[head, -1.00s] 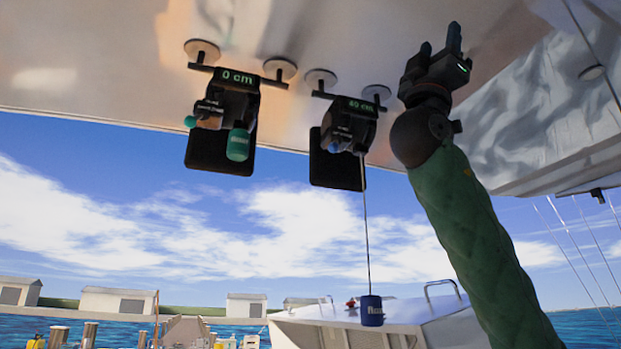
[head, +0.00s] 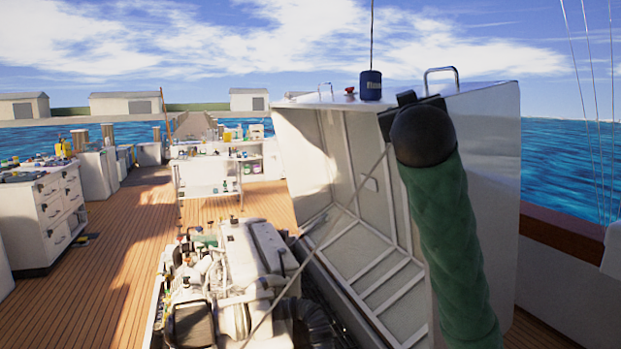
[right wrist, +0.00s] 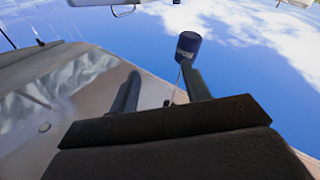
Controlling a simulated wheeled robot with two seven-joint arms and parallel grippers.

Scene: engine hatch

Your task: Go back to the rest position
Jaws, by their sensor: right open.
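My right gripper (head: 402,110) is in front of the raised hatch in the head view, mostly hidden behind my own dark wrist joint. A dark blue cylinder (head: 371,85) hangs on a thin line above the hatch's top edge. It also shows in the right wrist view (right wrist: 188,46), close in the picture to one fingertip; I cannot tell the true distance. My left gripper is not in view.
The white hatch (head: 492,160) stands tilted open beside the engine (head: 250,250), with a thin strut (head: 300,245) across.

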